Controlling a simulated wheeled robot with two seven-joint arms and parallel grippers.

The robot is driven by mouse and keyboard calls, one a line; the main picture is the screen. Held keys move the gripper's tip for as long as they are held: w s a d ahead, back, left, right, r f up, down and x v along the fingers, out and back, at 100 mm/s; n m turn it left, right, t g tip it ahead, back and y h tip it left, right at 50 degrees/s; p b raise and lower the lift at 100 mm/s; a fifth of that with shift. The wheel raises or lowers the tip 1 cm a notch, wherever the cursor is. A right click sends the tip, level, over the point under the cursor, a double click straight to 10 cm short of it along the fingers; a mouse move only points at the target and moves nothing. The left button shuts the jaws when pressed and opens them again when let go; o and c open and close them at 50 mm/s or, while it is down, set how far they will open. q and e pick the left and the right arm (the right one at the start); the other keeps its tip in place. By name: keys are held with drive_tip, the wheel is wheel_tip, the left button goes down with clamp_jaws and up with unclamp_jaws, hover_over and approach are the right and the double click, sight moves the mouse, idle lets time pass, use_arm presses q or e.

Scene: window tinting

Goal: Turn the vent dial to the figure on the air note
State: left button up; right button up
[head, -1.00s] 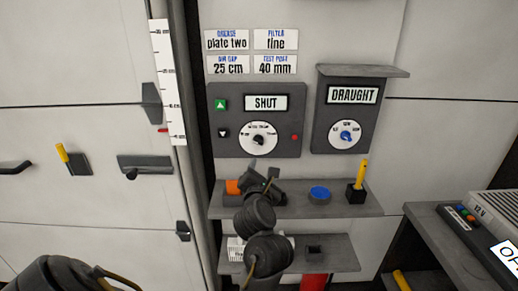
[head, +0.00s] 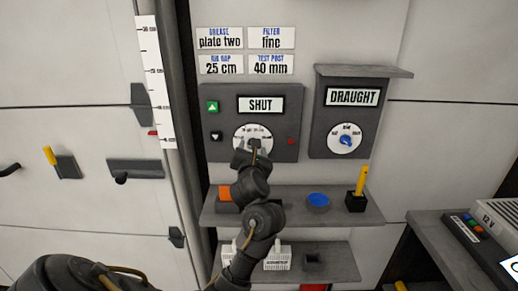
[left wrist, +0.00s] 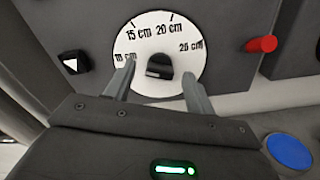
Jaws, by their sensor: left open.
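The vent dial is a white disc (head: 252,136) on the grey panel under a SHUT sign (head: 261,104). In the left wrist view the dial (left wrist: 155,32) reads 10, 15, 20 and 25 cm from left to right. Its black knob (left wrist: 158,67) sits between my left gripper's open fingers, with gaps on both sides. I cannot tell which mark the knob points at. In the head view my left gripper (head: 251,152) is at the dial and hides its lower part. The air note (head: 221,65), labelled AIR GAP, reads 25 cm. My right gripper is not in view.
A red button (left wrist: 262,44) is right of the dial; a black arrow button (left wrist: 75,62) is left. The DRAUGHT box (head: 318,140) has its own blue-knobbed dial (head: 345,141). The shelf below (head: 290,212) holds a blue disc (head: 318,200) and a yellow-handled tool (head: 361,182).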

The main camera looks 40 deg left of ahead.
use_arm(q)
drive_tip(key=shift+w+a, duration=0.3)
drive_tip(key=shift+w, duration=0.15)
drive_tip(key=shift+c, duration=1)
drive_tip(key=c, duration=0.8)
